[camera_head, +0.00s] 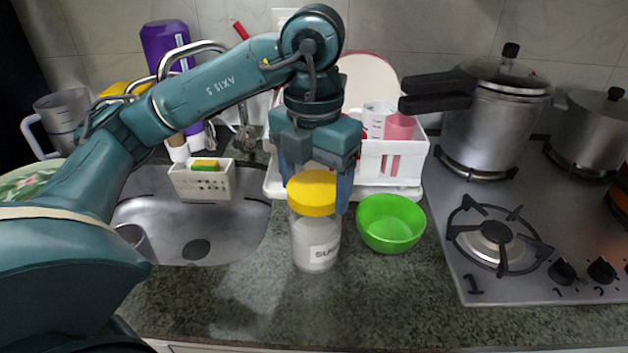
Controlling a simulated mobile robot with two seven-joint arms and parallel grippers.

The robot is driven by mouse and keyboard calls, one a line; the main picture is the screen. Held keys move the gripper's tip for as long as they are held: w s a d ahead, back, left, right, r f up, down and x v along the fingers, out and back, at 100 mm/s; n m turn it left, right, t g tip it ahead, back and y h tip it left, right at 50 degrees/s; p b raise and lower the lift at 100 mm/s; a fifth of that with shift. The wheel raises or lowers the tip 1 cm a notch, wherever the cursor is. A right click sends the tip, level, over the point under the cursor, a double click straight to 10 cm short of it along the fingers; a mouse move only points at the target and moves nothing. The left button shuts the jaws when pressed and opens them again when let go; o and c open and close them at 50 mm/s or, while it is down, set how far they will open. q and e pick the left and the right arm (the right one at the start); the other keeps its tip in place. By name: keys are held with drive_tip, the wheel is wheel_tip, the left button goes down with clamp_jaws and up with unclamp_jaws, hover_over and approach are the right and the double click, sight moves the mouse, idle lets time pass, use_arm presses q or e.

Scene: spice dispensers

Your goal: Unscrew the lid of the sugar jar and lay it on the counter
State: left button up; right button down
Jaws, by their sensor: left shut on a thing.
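The sugar jar (314,240) stands upright on the counter (375,300), a clear jar with pale contents and a partly readable label on its front. Its yellow lid (313,194) sits on top of the jar. My left gripper (315,190) reaches down from above and is shut on the lid, with one blue finger at the left and one at the right of it. My right gripper is not in view.
A green bowl (391,224) stands just right of the jar. The sink (215,235) lies to the left, the stove (530,240) to the right. A white dish rack (405,160) is behind. The counter in front of the jar is clear.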

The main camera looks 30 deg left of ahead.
sight(314, 188)
use_arm(q)
drive_tip(key=shift+r+p, duration=1.7)
drive_tip(key=shift+r, duration=0.3)
